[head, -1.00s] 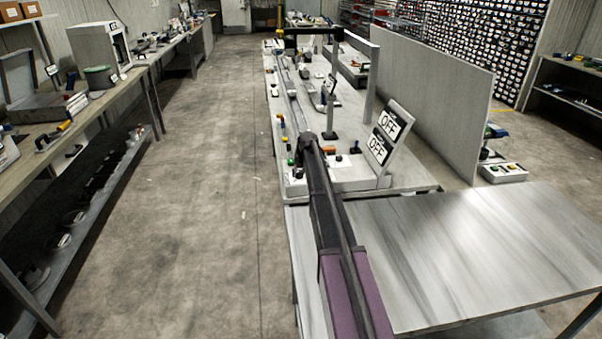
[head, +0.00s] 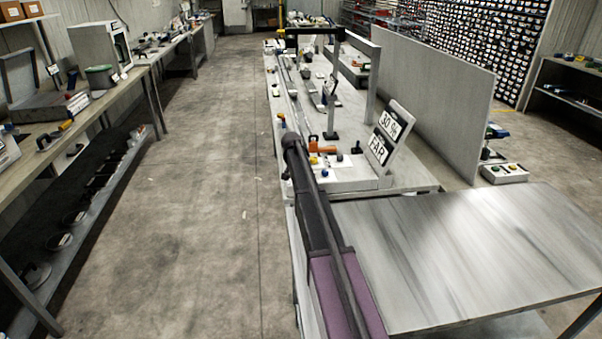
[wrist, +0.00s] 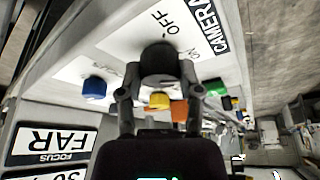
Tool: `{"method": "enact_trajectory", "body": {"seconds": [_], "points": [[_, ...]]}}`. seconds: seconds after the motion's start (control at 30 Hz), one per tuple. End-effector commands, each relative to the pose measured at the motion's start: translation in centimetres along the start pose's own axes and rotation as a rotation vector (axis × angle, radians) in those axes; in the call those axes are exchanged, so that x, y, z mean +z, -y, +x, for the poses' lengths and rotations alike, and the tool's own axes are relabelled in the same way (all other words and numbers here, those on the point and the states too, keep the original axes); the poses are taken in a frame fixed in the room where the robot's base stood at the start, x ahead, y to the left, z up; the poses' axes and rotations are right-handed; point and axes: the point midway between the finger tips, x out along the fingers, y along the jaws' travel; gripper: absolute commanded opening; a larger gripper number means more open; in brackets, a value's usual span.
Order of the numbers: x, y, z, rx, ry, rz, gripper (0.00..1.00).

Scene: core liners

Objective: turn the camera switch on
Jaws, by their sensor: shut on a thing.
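The camera switch (wrist: 157,58) is a dark round knob on a white panel, beside the printed words CAMERA (wrist: 208,27), OFF and ON. My gripper (wrist: 157,80) is shut on this knob, with one finger at each side, in the wrist view. The knob's pointer is too dark to read. The display board (head: 384,137) in the head view reads 30 % and FAR. In the head view my arm hides the switch and most of the gripper.
A blue knob (wrist: 95,88), a yellow button (wrist: 160,100), an orange part (wrist: 180,110) and a green button (wrist: 215,88) lie close to my fingers. A bare table (head: 470,260) stands nearer me at right. The floor aisle (head: 200,200) at left is clear.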

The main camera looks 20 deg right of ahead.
Motion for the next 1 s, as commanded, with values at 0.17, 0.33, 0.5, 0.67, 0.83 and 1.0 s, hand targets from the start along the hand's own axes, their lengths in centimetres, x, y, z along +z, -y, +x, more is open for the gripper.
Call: {"method": "enact_trajectory", "body": {"seconds": [0.17, 0.33, 0.5, 0.67, 0.83, 1.0], "points": [[-0.26, 0.06, 0.08, 0.046, -0.003, 0.112, 0.00], [-0.28, -0.06, 0.09, 0.076, -0.003, 0.182, 0.00], [-0.29, -0.15, 0.09, 0.090, -0.003, 0.217, 0.00], [-0.29, -0.23, 0.09, 0.093, -0.003, 0.225, 0.00], [-0.30, -0.29, 0.10, 0.094, -0.003, 0.224, 0.00], [-0.28, -0.31, 0.10, 0.094, -0.003, 0.224, 0.77]]}}
